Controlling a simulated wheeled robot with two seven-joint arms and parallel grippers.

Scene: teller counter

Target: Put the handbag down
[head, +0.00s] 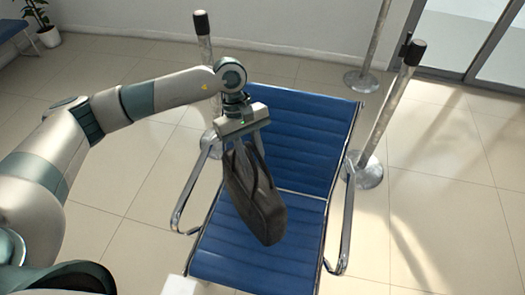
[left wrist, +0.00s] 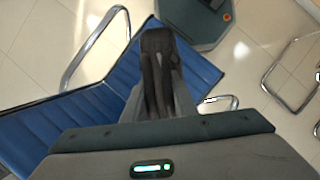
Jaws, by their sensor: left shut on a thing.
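A dark grey-black handbag (head: 258,202) hangs tilted from my left gripper (head: 247,148) in the head view. The gripper is shut on the bag's top, by its handles. The bag is over the seat of a blue chair (head: 290,118) with chrome armrests. I cannot tell for sure whether its bottom touches the seat. In the left wrist view the handbag (left wrist: 158,50) shows between the fingers (left wrist: 158,95), with the blue chair (left wrist: 95,105) to the left. My right gripper is not in view.
Chrome armrests (head: 347,215) flank the chair seat. Metal posts with black tops (head: 400,90) stand behind and to the right of the chair. A potted plant (head: 45,28) and a blue bench (head: 12,30) are at the far left. Tiled floor is free on the right.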

